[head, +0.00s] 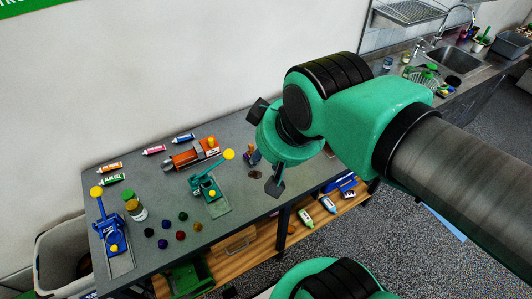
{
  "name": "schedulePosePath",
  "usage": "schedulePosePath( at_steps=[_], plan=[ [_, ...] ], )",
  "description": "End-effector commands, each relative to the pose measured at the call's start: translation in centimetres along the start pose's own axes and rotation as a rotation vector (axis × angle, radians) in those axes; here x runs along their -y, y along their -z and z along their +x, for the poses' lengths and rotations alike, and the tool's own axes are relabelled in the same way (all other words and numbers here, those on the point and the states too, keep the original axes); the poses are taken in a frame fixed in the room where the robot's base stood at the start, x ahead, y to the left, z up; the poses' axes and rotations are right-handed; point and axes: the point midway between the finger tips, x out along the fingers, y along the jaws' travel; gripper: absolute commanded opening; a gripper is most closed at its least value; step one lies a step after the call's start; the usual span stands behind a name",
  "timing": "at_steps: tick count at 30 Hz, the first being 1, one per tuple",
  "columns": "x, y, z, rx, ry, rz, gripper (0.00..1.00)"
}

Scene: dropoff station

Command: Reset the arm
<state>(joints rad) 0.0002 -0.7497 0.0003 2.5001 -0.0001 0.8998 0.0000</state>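My green and black arm reaches in from the right side of the head view, bent over the right part of the grey table. My gripper (261,149) is at its end, with two dark fingers spread wide apart. It is open and nothing is clearly held in it. A small purple and orange item (251,156) shows between the fingers and seems to rest on the table behind them. The arm hides part of the table's right end and the wall behind.
The table (160,263) holds a blue press (112,236), a green press (211,191), an orange machine (193,154), tubes, a jar (136,210) and several small coloured pieces. A wooden shelf (270,242) lies below. A sink counter (465,62) stands back right. Floor at right is clear.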

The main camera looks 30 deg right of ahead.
Motion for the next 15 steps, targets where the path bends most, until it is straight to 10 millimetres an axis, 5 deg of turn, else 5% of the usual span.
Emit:
schedulePosePath(
  at_steps=[15],
  plan=[
    [0.0, -0.6, 1.1, 0.000, 0.000, 0.000, 0.37]
  ],
)
